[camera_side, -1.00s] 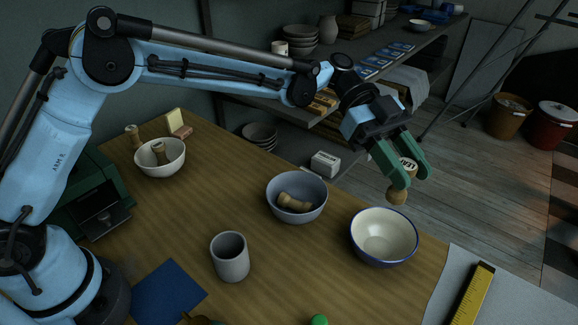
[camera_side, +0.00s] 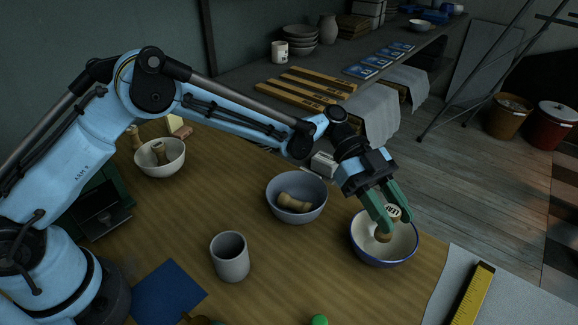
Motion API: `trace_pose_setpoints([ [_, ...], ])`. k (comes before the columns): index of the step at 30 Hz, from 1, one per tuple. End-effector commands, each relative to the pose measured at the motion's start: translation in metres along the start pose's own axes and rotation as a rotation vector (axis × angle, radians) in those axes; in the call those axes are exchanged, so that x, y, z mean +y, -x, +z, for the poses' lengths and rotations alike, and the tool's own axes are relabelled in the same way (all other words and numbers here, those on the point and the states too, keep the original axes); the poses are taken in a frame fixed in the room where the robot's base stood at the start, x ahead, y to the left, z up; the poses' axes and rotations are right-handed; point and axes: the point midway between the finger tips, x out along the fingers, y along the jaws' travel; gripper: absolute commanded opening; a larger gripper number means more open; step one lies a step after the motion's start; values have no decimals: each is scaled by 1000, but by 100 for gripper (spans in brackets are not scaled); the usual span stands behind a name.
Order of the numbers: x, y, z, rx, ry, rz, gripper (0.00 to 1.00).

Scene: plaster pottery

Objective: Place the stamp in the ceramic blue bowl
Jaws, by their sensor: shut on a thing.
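My gripper (camera_side: 394,224), with green fingers, is shut on a wooden stamp (camera_side: 393,212). The stamp has a pale lettered end facing up and a wooden knob below. It is held at the mouth of a cream bowl with a blue rim (camera_side: 399,257); I cannot tell whether it touches the inside. A blue-grey bowl (camera_side: 297,213) stands to the left with another wooden stamp (camera_side: 295,202) lying in it. A white bowl (camera_side: 160,168) at the far left holds a further wooden stamp (camera_side: 159,153).
A grey cup (camera_side: 230,258) and a blue cloth (camera_side: 168,290) are at the front. A yellow ruler (camera_side: 474,294) lies on a grey sheet (camera_side: 515,301) at the right. A shelf (camera_side: 235,83) with pottery stands behind the table. Bare wood lies between the bowls.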

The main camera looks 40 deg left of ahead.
Motion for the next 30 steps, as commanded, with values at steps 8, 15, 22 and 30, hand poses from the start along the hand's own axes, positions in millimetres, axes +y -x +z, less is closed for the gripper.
trace_pose_setpoints([
  [8, 0, -3, 8, 0, 0, 0, 1],
  [15, 0, -3, 8, 0, 0, 0, 38],
  [22, 0, -3, 8, 0, 0, 0, 65],
  [30, 0, -3, 8, 0, 0, 0, 65],
])
